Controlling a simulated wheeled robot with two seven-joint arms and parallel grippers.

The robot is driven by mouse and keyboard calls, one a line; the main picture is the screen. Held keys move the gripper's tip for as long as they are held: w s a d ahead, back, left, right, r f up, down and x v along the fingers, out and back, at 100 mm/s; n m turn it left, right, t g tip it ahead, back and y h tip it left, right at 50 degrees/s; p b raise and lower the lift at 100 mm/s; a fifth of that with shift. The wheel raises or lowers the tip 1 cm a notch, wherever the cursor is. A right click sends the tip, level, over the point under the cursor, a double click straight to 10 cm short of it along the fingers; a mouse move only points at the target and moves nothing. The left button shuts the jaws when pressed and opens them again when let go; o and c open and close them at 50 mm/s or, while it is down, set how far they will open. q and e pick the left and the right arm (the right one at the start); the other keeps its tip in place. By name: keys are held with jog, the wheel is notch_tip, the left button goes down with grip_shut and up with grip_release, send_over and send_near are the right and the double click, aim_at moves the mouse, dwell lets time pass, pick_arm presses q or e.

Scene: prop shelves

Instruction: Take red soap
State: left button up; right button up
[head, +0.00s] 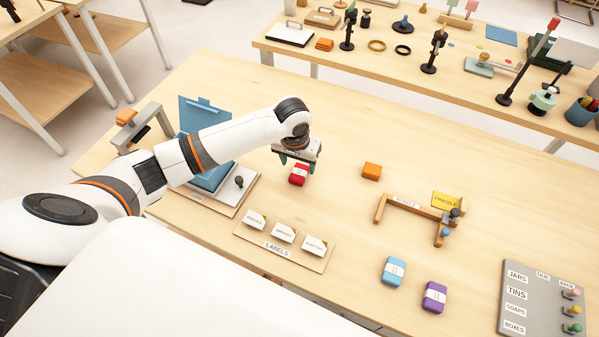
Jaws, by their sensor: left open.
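The red soap (298,175) lies on the wooden table, a small red block with a pale wrapper band. My left gripper (296,163) is directly over the red soap, pointing down, with its jaws open. Its teal fingertips are close around or just above the soap; I cannot tell whether they touch it. A blue soap (393,271) and a purple soap (434,297) lie nearer the front edge, to the right. My right gripper does not show.
A labels board (299,259) with white cards lies in front of the gripper. An orange block (372,171) and a wooden corner frame (408,210) stand to the right. A blue-lidded box (205,115) is behind my left arm. A grey switch panel (540,300) lies front right.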

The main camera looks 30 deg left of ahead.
aim_at(299, 172)
pick_arm(q)
jog(key=f, duration=0.4)
jog(key=shift+w+f, duration=0.15)
jog(key=shift+w, duration=0.15)
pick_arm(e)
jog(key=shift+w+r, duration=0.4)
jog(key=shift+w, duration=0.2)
pick_arm(q)
jog(key=shift+c, duration=0.5)
jog(key=c, duration=1)
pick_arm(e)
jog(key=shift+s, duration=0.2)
